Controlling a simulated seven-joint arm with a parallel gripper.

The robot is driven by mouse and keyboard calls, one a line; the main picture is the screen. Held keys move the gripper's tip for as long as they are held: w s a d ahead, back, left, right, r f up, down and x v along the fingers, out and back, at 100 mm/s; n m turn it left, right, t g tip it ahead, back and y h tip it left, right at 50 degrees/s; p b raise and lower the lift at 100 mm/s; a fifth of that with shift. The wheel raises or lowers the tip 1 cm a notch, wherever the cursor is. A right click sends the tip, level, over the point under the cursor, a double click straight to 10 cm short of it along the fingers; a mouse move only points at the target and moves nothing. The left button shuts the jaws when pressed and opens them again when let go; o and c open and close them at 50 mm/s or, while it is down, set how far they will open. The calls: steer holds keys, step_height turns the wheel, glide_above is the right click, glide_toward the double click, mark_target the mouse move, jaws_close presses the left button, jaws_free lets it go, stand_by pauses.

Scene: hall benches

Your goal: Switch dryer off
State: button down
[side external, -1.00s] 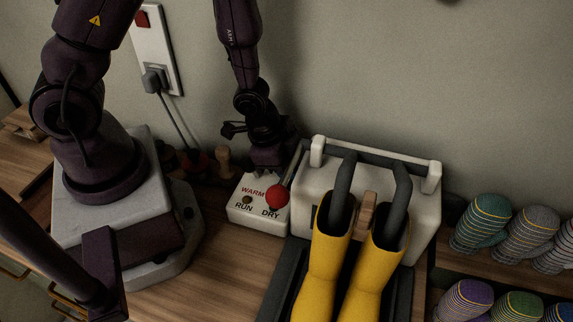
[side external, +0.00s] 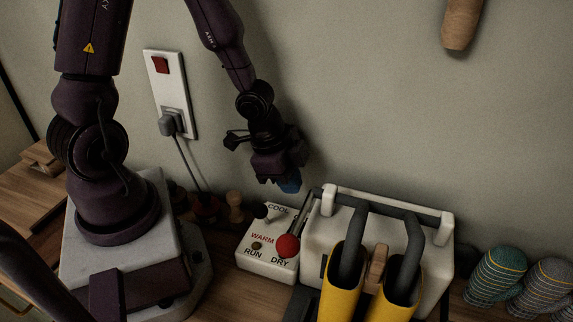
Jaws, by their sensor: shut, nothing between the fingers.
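The boot dryer (side external: 318,232) is a white box with grey pipes at the back of the bench. To its left stands its white control box (side external: 262,266), with the labels COOL, WARM, RUN and DRY. A lever with a red ball (side external: 288,246) stands at its right side. A dark knob or toggle (side external: 262,211) shows near COOL; its setting is too small to tell. My gripper (side external: 289,184), with blue fingertips, is shut and empty above the back of the control box, apart from it. A white wall plate (side external: 179,90) has a red switch (side external: 160,65) and a plug (side external: 168,125).
Yellow boots (side external: 340,285) hang on the dryer's pipes. Striped rolled items (side external: 495,273) lie at the right. A small wooden peg (side external: 236,206) stands left of the control box. A wooden cylinder (side external: 461,25) is high on the wall.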

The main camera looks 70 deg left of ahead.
steer(key=shift+s+a+r, duration=0.1)
steer(key=shift+a+r, duration=0.2)
steer(key=shift+r, duration=0.4)
steer(key=shift+a+r, duration=0.25)
steer(key=shift+r, duration=0.4)
steer(key=s+r+n+t, duration=0.1)
steer(key=s+r+n, duration=0.3)
steer(key=r, duration=0.5)
steer(key=s+r+n+t+y, duration=0.1)
steer(key=s+r+n, duration=0.3)
steer(key=r, duration=0.6)
steer(key=shift+s+a+r+n+y, duration=0.15)
steer(key=shift+s+r+n+y, duration=0.15)
steer(key=shift+s+n, duration=0.1)
